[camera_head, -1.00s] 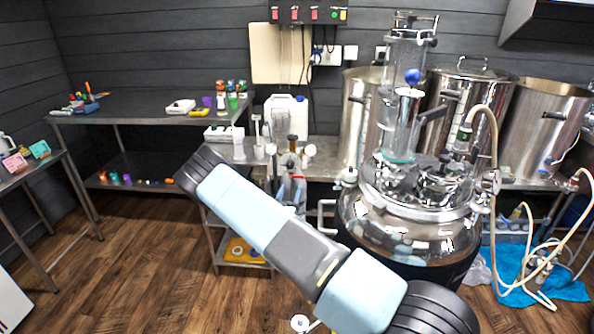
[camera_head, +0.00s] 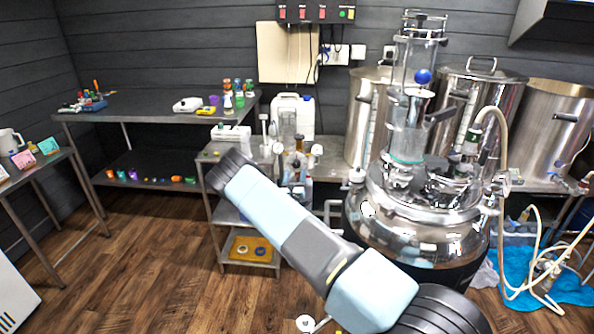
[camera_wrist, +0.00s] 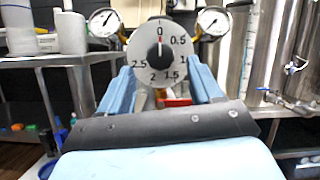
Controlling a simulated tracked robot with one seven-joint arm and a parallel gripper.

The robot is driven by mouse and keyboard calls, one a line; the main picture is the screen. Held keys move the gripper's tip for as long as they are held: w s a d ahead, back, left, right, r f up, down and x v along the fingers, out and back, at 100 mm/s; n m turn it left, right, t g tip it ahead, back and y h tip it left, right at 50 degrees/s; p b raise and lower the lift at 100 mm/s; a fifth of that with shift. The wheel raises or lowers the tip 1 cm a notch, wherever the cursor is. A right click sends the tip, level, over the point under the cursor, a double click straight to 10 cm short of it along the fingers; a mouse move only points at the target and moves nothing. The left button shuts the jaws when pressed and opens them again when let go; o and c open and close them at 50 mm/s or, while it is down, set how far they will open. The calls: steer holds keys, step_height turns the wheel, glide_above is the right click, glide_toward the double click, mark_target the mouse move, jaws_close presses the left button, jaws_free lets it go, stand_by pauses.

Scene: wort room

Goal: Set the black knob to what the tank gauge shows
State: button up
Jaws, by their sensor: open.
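In the wrist view a pale round dial plate (camera_wrist: 136,62) faces me, marked 0 to 2.5. Which is the tank gauge I cannot tell. In the head view my arm crosses the middle and my gripper does not show.
A steel kettle (camera_head: 415,228) with glass on top stands right of my arm, with tall steel pots (camera_head: 480,100) behind. Hoses (camera_head: 540,235) hang at the right. A metal bench (camera_head: 150,113) stands at the back left. The wooden floor at left is open.

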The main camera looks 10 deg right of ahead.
mark_target(296, 167)
steer(key=shift+x, duration=1.75)
